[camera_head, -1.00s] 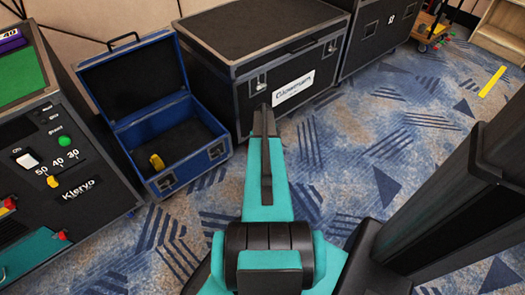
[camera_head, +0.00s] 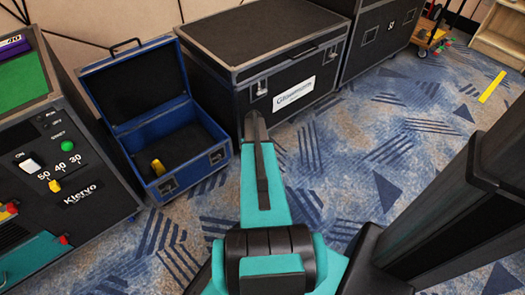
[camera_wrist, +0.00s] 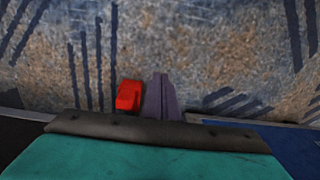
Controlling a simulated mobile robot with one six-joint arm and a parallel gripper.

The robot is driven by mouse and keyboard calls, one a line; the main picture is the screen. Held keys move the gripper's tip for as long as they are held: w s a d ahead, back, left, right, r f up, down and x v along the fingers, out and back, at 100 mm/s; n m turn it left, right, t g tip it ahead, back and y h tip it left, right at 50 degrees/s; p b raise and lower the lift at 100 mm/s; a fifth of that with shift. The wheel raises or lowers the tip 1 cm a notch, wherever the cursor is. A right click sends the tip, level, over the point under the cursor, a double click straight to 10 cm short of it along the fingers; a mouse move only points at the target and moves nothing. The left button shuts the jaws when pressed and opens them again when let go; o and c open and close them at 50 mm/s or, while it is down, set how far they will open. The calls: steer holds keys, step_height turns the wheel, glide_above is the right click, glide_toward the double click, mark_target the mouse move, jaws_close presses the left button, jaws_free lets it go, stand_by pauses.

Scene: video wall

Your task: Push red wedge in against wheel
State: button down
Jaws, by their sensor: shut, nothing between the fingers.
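The red wedge (camera_wrist: 129,95) shows in the wrist view as a small red block on or just above the carpet. My gripper (camera_wrist: 161,80) is shut, its grey-purple fingers together and empty. The wedge lies just left of the fingers; I cannot tell whether they touch. The dark edge and teal body in front cover the lower part of that view. In the head view my teal arm reaches forward toward the large black case, and I cannot make out the wedge or the fingertips. No wheel beside the wedge can be made out in either view.
The large black case (camera_head: 290,72) stands ahead, with an open blue case (camera_head: 205,160) to its left holding a small yellow item (camera_head: 158,167). A control console (camera_head: 75,150) is at far left. A loaded cart (camera_head: 430,32) is at back right. Patterned carpet is open at right.

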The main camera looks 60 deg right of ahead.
steer(key=shift+n+g+y, duration=0.4)
steer(key=shift+n+g, duration=0.4)
steer(key=shift+g, duration=0.1)
steer(key=a+f, duration=0.1)
steer(key=a, duration=0.9)
steer(key=w+a+f, duration=0.1)
steer(key=a, duration=0.9)
steer(key=w+a+f, duration=0.1)
steer(key=a, duration=0.9)
steer(key=shift+f, duration=0.1)
steer(key=shift+n+g, duration=0.4)
steer(key=shift+g, duration=0.2)
steer(key=s+a, duration=0.1)
steer(key=a, duration=0.3)
steer(key=s+a, duration=0.2)
steer(key=a, duration=0.2)
steer(key=s+a, duration=0.2)
steer(key=a, duration=0.2)
steer(key=shift+a, duration=0.4)
steer(key=s+a+r+n+g+h, duration=0.1)
steer(key=s+a, duration=0.9)
steer(key=shift+a+g, duration=0.2)
steer(key=shift+g, duration=0.1)
steer(key=shift+r, duration=0.1)
steer(key=shift+d, duration=0.1)
